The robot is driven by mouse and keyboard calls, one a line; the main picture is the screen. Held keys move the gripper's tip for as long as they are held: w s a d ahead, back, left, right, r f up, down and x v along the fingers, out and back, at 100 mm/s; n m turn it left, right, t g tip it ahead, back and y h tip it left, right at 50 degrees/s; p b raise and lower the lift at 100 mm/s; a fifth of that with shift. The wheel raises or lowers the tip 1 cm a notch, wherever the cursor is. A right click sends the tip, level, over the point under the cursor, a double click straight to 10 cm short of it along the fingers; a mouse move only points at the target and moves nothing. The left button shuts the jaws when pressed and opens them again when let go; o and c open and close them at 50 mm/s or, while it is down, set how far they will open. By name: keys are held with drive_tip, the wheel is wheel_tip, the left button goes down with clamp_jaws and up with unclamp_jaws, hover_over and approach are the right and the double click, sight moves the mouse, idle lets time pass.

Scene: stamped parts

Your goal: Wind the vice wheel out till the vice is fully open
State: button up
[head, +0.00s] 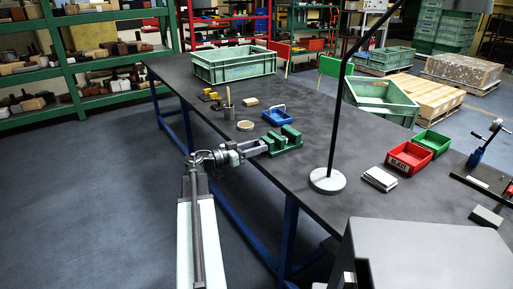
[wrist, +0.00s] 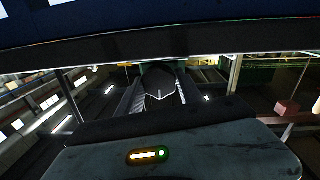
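The green vice (head: 283,140) stands at the near left edge of the dark workbench (head: 300,185). My gripper (head: 262,147) reaches in from the left at the vice's near side, with its tip at or very close to the vice. The vice wheel cannot be made out; the gripper and wrist cover that side. In the wrist view, a small green part (wrist: 160,65) shows past a dark shape in the middle, between what look like my fingers (wrist: 158,95). The picture is too dark to tell whether they are closed on anything.
A lamp with a round base (head: 327,181) stands right of the vice. A red bin (head: 409,158) is farther right. The floor left of the bench is clear.

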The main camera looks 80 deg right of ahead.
drive_tip(key=shift+f+n+b, duration=0.1)
drive_tip(key=shift+n+b, duration=0.4)
drive_tip(key=shift+n, duration=2.6)
drive_tip(key=o, duration=1.4)
drive_tip(key=shift+c, duration=0.2)
